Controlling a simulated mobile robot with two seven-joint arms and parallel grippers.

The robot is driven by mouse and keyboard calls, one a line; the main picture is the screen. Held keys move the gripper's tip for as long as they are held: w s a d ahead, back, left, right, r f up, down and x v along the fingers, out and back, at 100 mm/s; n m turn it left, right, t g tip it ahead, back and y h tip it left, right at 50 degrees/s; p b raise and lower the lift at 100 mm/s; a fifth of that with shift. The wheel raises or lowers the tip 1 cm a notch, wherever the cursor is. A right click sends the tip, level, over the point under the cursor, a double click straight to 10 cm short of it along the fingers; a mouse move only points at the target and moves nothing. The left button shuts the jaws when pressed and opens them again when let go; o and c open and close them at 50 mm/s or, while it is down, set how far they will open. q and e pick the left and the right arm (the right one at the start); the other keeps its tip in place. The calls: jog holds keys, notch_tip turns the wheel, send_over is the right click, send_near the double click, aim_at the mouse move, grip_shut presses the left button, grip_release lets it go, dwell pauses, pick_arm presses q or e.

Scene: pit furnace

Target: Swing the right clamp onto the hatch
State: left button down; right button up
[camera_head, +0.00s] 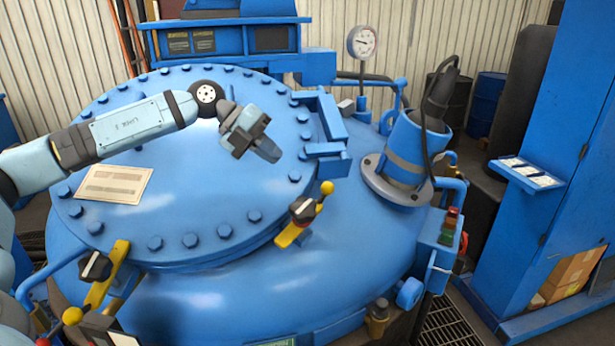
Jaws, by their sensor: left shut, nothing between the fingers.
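The hatch (200,215) is a large round blue lid with bolts around its rim, lying on the blue furnace vessel. The right clamp (292,232) has a yellow bar, a black knob and a handle with a yellow ball; it sits at the hatch's front right rim. I cannot tell whether its bar bears on the lid. The left clamp (104,278), similar with a yellow bar and black knob, is at the front left rim. My left gripper (268,152) is shut and empty above the hatch, up and left of the right clamp and apart from it. My right gripper is not in view.
A blue hinge bracket (331,140) stands at the hatch's right edge. Behind it is a pressure gauge (362,42). A blue upright cylinder (405,150) with a cable stands further right. A blue cabinet (565,170) borders the right side.

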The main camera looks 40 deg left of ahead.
pick_arm(q)
jog(key=shift+s+d, duration=0.15)
jog(key=p+x, duration=0.2)
jog(key=x, duration=0.8)
jog(key=shift+p, duration=0.4)
